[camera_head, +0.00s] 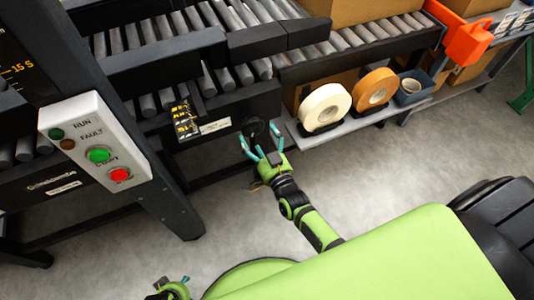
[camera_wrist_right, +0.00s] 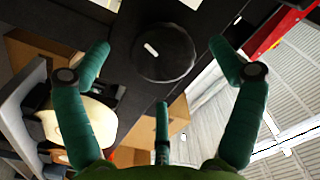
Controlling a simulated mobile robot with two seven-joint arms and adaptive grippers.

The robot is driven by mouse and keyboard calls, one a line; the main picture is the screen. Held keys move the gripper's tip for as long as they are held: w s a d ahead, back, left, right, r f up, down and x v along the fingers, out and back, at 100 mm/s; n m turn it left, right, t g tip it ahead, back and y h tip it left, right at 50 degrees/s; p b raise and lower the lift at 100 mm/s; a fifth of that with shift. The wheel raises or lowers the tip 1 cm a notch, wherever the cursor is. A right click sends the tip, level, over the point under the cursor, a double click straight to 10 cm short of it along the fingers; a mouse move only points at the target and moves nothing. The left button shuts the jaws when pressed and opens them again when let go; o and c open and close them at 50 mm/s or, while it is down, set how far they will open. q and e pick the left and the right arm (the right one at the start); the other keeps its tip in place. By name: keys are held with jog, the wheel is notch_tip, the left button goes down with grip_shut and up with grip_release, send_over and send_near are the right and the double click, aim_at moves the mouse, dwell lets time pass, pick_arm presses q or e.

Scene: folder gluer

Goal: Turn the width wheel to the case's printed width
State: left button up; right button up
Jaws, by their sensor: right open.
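The width wheel is a black round knob (camera_head: 255,127) on the dark machine rail; in the right wrist view the knob (camera_wrist_right: 170,65) faces me, with a white pointer mark left of its middle. My right gripper (camera_head: 262,143) is open just in front of it, its teal fingers spread around the knob's outline, with no clear contact. In the wrist view the right gripper (camera_wrist_right: 160,72) holds nothing. A cardboard case (camera_head: 355,8) is on the rollers at the top; no printed width is readable. My left gripper (camera_head: 172,285) is partly visible at the bottom; its fingers are unclear.
A control box (camera_head: 95,145) with green and red buttons stands left. Yellow-black labels (camera_head: 183,122) and a white plate (camera_head: 215,126) sit left of the wheel. The floor (camera_head: 400,165) is clear.

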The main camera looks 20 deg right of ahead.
aim_at(254, 130)
jog(key=s, duration=0.7)
jog(key=shift+s+d, duration=0.15)
jog(key=shift+d, duration=0.05)
jog(key=w+n, duration=0.1)
jog(key=n, duration=0.1)
jog(key=w+n, duration=0.2)
jog(key=w+n+b, duration=0.1)
jog(key=w+n, duration=0.1)
jog(key=n, duration=0.1)
jog(key=shift+w+r, duration=0.15)
jog(key=shift+r, duration=0.2)
jog(key=w+b, duration=0.1)
jog(key=w, duration=0.4)
jog(key=shift+a, duration=0.15)
pick_arm(q)
jog(key=shift+w+d+r, duration=0.1)
jog(key=shift+w+r, duration=0.1)
jog(key=shift+r, duration=0.65)
jog(key=shift+w+d+r, duration=0.1)
jog(key=shift+w+r, duration=0.05)
jog(key=shift+r, duration=0.65)
pick_arm(e)
jog(key=shift+w, duration=0.6)
